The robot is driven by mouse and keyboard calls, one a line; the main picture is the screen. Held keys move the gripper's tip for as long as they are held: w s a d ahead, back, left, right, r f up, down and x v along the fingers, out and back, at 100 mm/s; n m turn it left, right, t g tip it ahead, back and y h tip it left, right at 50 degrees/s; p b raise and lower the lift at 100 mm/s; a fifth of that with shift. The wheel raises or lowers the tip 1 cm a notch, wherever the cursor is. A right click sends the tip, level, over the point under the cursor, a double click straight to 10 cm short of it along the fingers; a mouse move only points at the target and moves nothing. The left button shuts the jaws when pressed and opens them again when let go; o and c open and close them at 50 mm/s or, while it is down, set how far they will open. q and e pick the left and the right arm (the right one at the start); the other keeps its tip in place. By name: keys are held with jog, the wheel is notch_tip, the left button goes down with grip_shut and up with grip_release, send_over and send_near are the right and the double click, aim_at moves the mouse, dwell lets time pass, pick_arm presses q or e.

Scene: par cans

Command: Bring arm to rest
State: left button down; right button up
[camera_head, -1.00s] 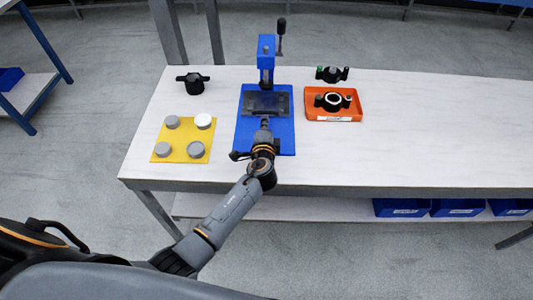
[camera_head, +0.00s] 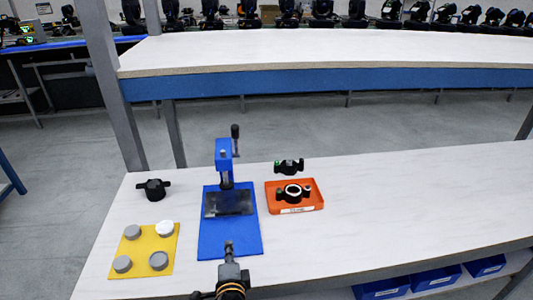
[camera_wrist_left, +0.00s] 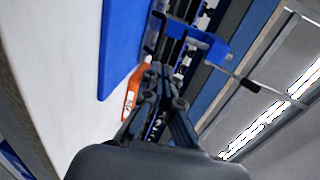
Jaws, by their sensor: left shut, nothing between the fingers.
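My left gripper (camera_head: 229,250) shows at the bottom of the head view, at the front edge of the blue press base (camera_head: 230,240). It is shut and empty. In the left wrist view its closed fingers (camera_wrist_left: 157,75) point toward the blue press. Most of my left arm is below the head view. My right gripper does not show in either view.
The blue press (camera_head: 224,160) stands on the white table (camera_head: 400,200). A yellow mat (camera_head: 145,257) with several round pucks is to its left, near a black knob part (camera_head: 153,188). An orange tray (camera_head: 308,203) holds a black part; another (camera_head: 289,166) lies behind. The table's right side is clear.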

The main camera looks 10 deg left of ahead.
pick_arm(q)
jog(key=s+a+f+n+g, duration=0.1)
jog(key=s, duration=0.1)
jog(key=s+a+n+g, duration=0.1)
jog(key=s+a+n, duration=0.1)
jog(key=s+a+f+n+g, duration=0.1)
jog(key=s+a+n, duration=0.1)
jog(key=shift+s+f+y, duration=0.1)
jog(key=shift+f+y, duration=0.25)
jog(key=shift+y, duration=0.05)
jog(key=s+d+f+n+g+h, duration=0.15)
jog(key=s+n+g+h, duration=0.55)
jog(key=s, duration=1.5)
notch_tip(320, 180, down, 23)
jog(key=s+g+y, duration=0.1)
jog(key=g, duration=0.2)
jog(key=s+a+f+g+p, duration=0.1)
jog(key=s+a+f, duration=0.1)
jog(key=s+f, duration=1.5)
jog(key=shift+s+a+f+y, duration=0.3)
jog(key=shift+a+f, duration=0.05)
